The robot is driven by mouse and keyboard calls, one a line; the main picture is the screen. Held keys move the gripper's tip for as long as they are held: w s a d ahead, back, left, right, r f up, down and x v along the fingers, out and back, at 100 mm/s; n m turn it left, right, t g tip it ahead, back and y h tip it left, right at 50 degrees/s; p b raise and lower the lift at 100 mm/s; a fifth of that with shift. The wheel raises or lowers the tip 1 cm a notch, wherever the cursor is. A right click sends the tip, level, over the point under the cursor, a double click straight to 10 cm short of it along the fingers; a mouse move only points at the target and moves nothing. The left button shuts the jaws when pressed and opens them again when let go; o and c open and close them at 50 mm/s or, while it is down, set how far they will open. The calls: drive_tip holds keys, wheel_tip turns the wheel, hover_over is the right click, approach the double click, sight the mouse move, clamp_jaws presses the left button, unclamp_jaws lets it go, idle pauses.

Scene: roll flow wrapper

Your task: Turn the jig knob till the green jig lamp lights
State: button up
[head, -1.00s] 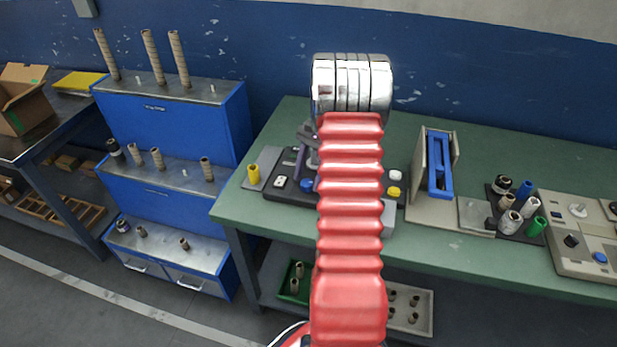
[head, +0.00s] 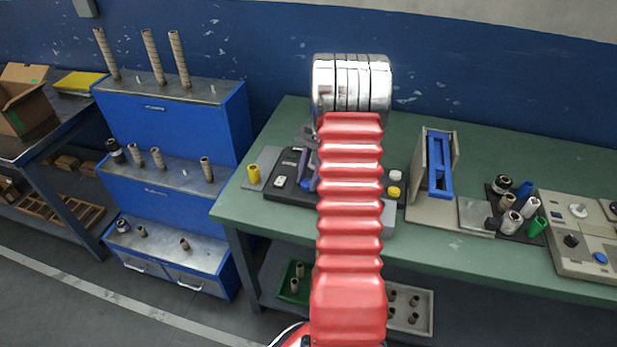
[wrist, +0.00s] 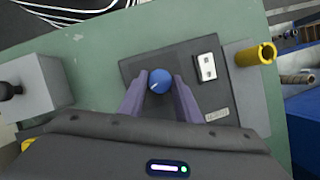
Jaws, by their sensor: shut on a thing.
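The blue jig knob (wrist: 159,81) sits on a dark jig plate (wrist: 140,67) on the green bench, with a pale pointer mark on its top. In the wrist view, my gripper's purple fingers (wrist: 159,90) are on either side of the knob, shut on it. A white block (wrist: 205,67) with two dark marks is on the plate beside the knob. In the head view my arm hides much of the jig plate (head: 284,193), and my gripper (head: 309,173) shows only in part. I cannot make out a lit green lamp on the jig.
A yellow tube (wrist: 256,54) stands beside the plate. A grey block with a black knob (wrist: 30,90) stands at the left of the wrist view. On the bench to the right are a blue-railed fixture (head: 438,165), several rolls (head: 512,222) and a control panel (head: 570,260).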

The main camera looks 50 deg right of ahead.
drive_tip(key=shift+w+n+g, duration=0.15)
drive_tip(key=shift+n+g, duration=0.25)
drive_tip(key=shift+n, duration=0.5)
drive_tip(key=o, duration=1)
drive_tip(key=v, duration=1.3)
drive_tip(key=shift+r, duration=0.4)
drive_tip(key=shift+w, duration=0.1)
